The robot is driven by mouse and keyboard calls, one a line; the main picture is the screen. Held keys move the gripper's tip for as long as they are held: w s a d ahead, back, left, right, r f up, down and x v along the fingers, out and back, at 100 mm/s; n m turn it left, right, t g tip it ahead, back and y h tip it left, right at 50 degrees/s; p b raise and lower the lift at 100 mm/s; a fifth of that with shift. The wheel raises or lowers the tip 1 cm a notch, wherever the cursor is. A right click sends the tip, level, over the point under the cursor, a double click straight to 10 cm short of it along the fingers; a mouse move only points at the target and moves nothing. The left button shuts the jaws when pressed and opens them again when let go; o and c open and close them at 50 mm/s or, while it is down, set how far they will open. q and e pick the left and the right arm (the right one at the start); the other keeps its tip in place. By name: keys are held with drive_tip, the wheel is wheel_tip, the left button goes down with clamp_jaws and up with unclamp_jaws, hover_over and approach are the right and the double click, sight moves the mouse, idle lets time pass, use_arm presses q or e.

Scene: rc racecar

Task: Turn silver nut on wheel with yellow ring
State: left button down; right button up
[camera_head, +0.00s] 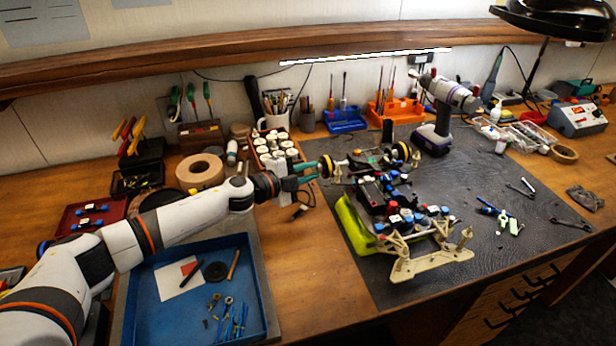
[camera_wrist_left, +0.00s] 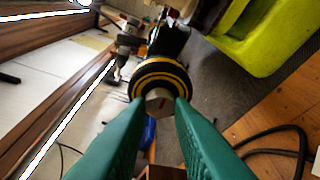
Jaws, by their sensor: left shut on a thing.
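The RC car (camera_head: 385,200) stands on a lime-green stand (camera_head: 355,225) on the dark mat. Its near-left wheel with a yellow ring (camera_head: 327,166) faces my left gripper (camera_head: 307,172), whose arm comes in from the left. In the left wrist view, the black wheel with the yellow ring (camera_wrist_left: 163,74) is straight ahead. The green fingertips of my left gripper (camera_wrist_left: 160,107) are shut on the nut, one on each side. My right gripper is not in view.
Another wheel with a yellow ring (camera_head: 402,151) is on the car's far side. A drill (camera_head: 436,125) stands behind it. A crate of white-capped bottles (camera_head: 277,150) and a tape roll (camera_head: 200,171) are near my left arm. The mat's right side has loose tools and free room.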

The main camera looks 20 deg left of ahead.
use_arm(q)
drive_tip(key=shift+f+m+b, duration=0.1)
drive_tip(key=shift+m+b, duration=0.25)
drive_tip(key=shift+m, duration=0.05)
idle(0.4)
drive_tip(key=c, duration=1.3)
unclamp_jaws()
drive_tip(key=shift+d+t, duration=0.1)
drive_tip(key=shift+t, duration=0.2)
drive_tip(key=shift+o, duration=0.2)
drive_tip(key=b+v, duration=0.2)
drive_tip(key=v, duration=1)
drive_tip(key=shift+b, duration=0.3)
